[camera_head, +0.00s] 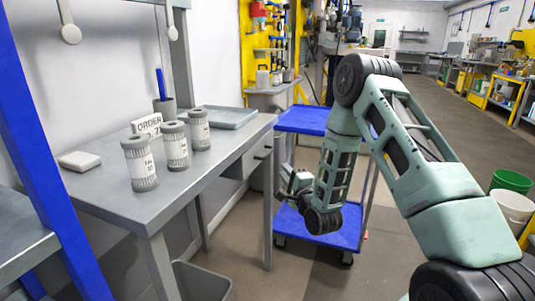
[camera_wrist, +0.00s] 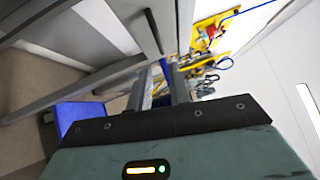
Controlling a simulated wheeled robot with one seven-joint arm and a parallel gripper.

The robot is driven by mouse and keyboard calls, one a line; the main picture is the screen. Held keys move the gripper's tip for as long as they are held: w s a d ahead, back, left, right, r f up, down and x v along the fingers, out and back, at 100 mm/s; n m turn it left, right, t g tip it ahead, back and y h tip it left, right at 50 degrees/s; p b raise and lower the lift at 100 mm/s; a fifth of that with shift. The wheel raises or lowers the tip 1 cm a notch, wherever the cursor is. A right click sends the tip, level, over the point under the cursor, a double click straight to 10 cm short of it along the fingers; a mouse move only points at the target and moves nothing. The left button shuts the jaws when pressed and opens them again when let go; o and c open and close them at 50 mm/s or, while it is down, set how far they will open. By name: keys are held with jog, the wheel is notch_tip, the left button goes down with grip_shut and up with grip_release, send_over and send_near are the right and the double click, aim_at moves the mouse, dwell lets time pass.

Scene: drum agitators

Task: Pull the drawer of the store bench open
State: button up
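The store bench (camera_head: 215,152) is a grey table at the left in the head view. Its drawer (camera_head: 247,164) sits under the right end of the top and looks shut. A dark bar handle (camera_wrist: 153,31) on the drawer front shows in the wrist view, just beyond the fingertips. My gripper (camera_head: 288,186) is right of the drawer in the head view, partly hidden by my own wrist. In the wrist view my gripper (camera_wrist: 158,72) has its fingers apart, with a gap between them. I see no contact with the handle.
Several labelled canisters (camera_head: 176,145), an order sign (camera_head: 147,125), a grey tray (camera_head: 224,117) and a white block (camera_head: 79,161) are on the bench top. A blue trolley (camera_head: 340,233) stands behind my arm. A grey bin (camera_head: 203,280) is by the bench's front leg.

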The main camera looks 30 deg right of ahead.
aim_at(269, 153)
jog(key=w, duration=0.4)
jog(key=w+d+r, duration=0.1)
jog(key=w, duration=0.8)
jog(key=shift+d+r, duration=0.35)
grip_shut()
